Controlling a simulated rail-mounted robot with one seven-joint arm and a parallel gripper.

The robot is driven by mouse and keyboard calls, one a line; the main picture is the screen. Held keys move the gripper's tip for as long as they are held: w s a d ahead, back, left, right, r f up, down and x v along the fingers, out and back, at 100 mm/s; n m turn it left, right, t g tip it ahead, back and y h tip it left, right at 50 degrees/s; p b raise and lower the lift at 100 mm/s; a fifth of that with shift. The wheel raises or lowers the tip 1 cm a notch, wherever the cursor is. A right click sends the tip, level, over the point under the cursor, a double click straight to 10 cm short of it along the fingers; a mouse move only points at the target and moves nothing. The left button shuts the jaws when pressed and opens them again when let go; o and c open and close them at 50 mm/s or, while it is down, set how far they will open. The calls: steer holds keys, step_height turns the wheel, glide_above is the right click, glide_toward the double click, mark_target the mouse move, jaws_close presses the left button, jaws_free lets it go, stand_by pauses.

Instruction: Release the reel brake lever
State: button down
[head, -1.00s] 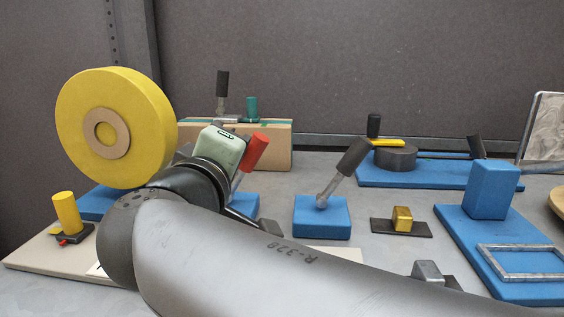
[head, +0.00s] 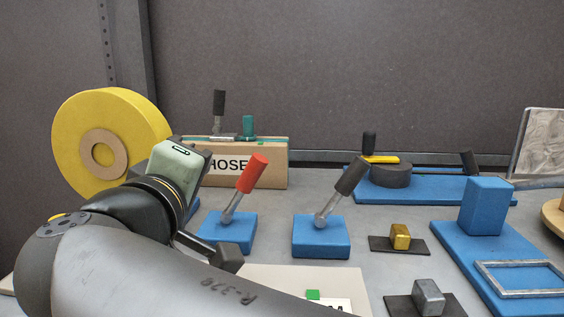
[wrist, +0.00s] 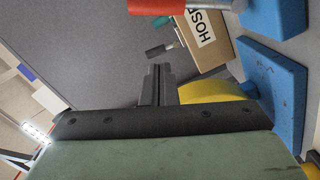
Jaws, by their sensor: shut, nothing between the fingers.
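In the head view, a red-handled lever (head: 252,173) leans right and up from a blue block (head: 228,233). A black-handled lever (head: 350,176) leans the same way on another blue block (head: 321,238). A yellow reel (head: 145,140) stands at the left. No label shows which lever is the reel brake. My gripper (wrist: 157,68) is shut and empty in the wrist view, pointing toward the back wall. The red lever (wrist: 157,5) crosses that view's top edge, apart from the fingers. In the head view the fingers are hidden behind my green hand casing.
A cardboard box labelled HOSE (head: 265,172) stands behind, with a black-handled lever (head: 218,105) and a teal knob (head: 249,125) above it. A gold block (head: 400,236) and a grey block (head: 428,297) sit on dark plates at the right. Grey tabletop lies open between these things.

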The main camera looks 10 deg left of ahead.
steer(key=s+d+p, duration=0.1)
steer(key=s, duration=0.7)
steer(key=shift+r, duration=0.2)
steer(key=shift+w+d, duration=0.1)
